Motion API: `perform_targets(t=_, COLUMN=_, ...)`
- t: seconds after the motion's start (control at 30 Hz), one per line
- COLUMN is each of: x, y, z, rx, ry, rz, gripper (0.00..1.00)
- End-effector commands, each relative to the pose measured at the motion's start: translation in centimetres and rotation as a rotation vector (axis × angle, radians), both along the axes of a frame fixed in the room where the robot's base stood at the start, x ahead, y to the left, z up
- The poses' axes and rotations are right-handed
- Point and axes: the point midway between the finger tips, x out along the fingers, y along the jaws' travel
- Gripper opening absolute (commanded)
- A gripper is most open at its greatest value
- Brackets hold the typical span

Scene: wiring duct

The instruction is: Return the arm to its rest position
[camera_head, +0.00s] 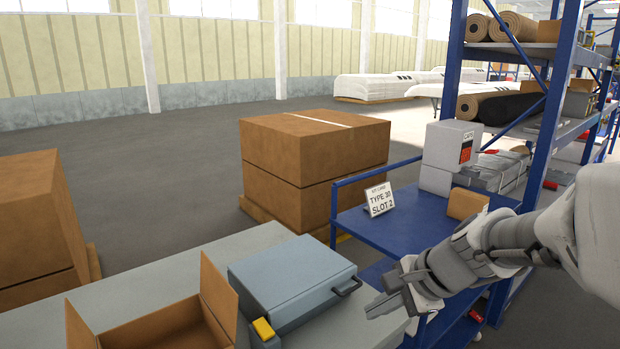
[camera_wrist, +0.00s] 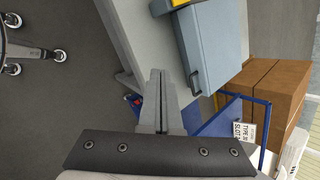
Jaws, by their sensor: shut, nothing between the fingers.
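My gripper (camera_head: 383,305) is in the head view at the lower right, held near the right edge of the grey table and beside the blue cart. Its fingers are together with nothing between them. In the wrist view the two grey fingers of my gripper (camera_wrist: 160,75) lie side by side, shut. My arm reaches in from the right in the head view. What lies under the gripper is partly hidden by it.
A grey-blue case (camera_head: 292,280) with a dark handle and an open cardboard box (camera_head: 228,295) are on the grey table (camera_head: 130,290). A blue cart (camera_head: 400,225) bears a "TYPE 30 SLOT 2" sign (camera_head: 380,199). A blue shelf rack (camera_head: 452,70) stands right. Large cartons (camera_head: 315,150) stand behind.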

Motion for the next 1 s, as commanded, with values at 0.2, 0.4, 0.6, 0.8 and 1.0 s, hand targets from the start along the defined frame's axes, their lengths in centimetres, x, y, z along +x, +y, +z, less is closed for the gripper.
perform_targets(t=0.2, x=-6.6, y=1.0, z=3.1, rx=-0.333, ry=-0.152, rz=0.405, gripper=0.00)
perform_targets(t=0.4, x=-11.8, y=0.0, z=4.7, rx=-0.640, ry=-0.266, rz=0.740, gripper=0.00)
perform_targets(t=0.6, x=-14.9, y=-1.6, z=5.7, rx=-0.869, ry=-0.328, rz=0.965, gripper=0.00)
perform_targets(t=0.8, x=-15.8, y=-2.3, z=5.9, rx=-0.953, ry=-0.342, rz=1.042, gripper=0.00)
perform_targets(t=1.0, x=-15.8, y=-2.3, z=5.9, rx=-0.953, ry=-0.342, rz=1.042, gripper=0.00)
